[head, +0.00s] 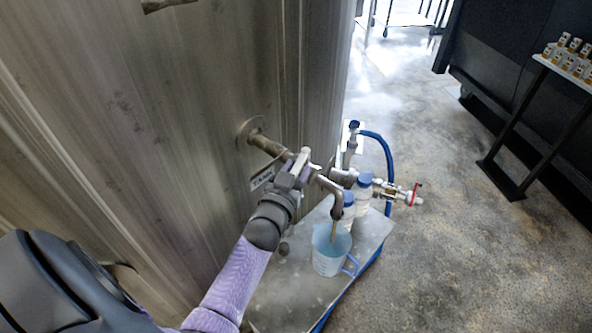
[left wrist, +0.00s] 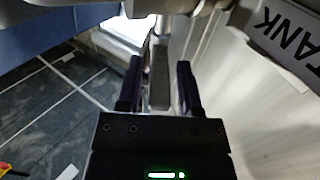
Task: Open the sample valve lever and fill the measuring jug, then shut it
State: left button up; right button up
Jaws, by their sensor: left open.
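The sample valve's pipe (head: 268,145) comes out of the tank wall and ends in a bent spout (head: 335,195). My left gripper (head: 297,168) is at the valve and hides much of its body. In the left wrist view my open fingers (left wrist: 159,85) stand on either side of a grey lever (left wrist: 160,72), with gaps beside it. The translucent blue measuring jug (head: 330,258) stands upright under the spout, handle to the right. A thin brownish line runs from the spout into the jug, seemingly liquid. The fill level is hard to tell. My right gripper is not in view.
The jug stands on a metal platform (head: 282,298). Behind it are blue-capped bottles (head: 365,195), a side valve with a red handle (head: 413,195) and a blue hose (head: 386,150). A rack of small jars (head: 570,62) is far right. The floor between is clear.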

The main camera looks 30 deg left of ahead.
pick_arm(q)
jog(key=shift+o, duration=0.7)
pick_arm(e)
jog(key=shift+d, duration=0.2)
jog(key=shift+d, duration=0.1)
pick_arm(q)
jog(key=shift+s+d, duration=0.1)
jog(key=shift+s, duration=0.3)
jog(key=v, duration=0.9)
jog(key=shift+p, duration=0.4)
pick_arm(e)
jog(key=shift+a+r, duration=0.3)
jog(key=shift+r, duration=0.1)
pick_arm(q)
jog(key=shift+s, duration=0.1)
